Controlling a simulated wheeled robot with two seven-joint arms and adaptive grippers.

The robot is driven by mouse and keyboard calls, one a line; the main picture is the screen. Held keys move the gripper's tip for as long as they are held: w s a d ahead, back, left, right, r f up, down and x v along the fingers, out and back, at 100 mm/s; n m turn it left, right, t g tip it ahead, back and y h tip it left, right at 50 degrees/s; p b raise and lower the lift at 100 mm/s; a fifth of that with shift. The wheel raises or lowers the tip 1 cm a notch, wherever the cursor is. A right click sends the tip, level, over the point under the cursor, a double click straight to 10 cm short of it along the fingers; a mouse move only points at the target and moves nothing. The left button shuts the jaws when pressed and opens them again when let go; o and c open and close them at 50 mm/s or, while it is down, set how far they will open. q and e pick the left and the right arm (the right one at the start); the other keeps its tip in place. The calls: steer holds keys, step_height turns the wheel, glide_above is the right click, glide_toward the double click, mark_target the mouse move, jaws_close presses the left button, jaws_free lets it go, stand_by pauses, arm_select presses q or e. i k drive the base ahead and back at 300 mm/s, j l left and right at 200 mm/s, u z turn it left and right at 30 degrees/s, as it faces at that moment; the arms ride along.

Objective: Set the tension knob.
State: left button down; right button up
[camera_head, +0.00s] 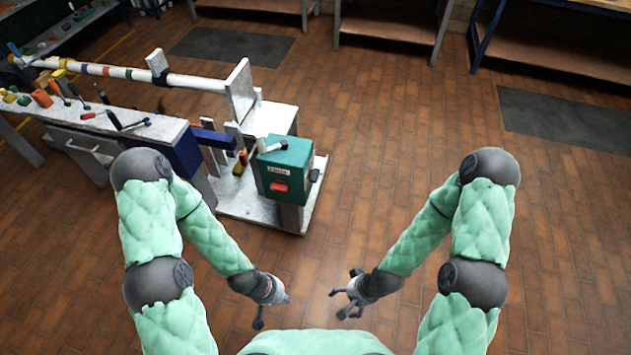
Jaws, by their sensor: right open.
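A teal box (286,164) stands on a grey post at the right end of the bench-like machine, left of the picture's middle. A red part (279,186) sits on its front under a small white label, and a pale lever with a dark end lies at its top. I cannot tell which part is the tension knob. My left gripper (274,308) hangs low in front of the machine, apart from it; its finger opening is unclear. My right gripper (341,302) is open and empty, low to the right of the left one, touching nothing.
A long white mast (130,73) with coloured bands runs along the machine. The bench (130,122) beneath carries several small coloured tools and handles. Shelved tables (390,22) line the back. Dark mats (232,46) lie on the brick floor, which is clear at right.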

mark_target(314, 174)
steer(key=i+j, duration=0.15)
steer(key=i, duration=0.25)
steer(key=i+j, duration=0.2)
steer(key=i, duration=0.15)
steer(key=i+j, duration=0.15)
steer(key=i, duration=0.25)
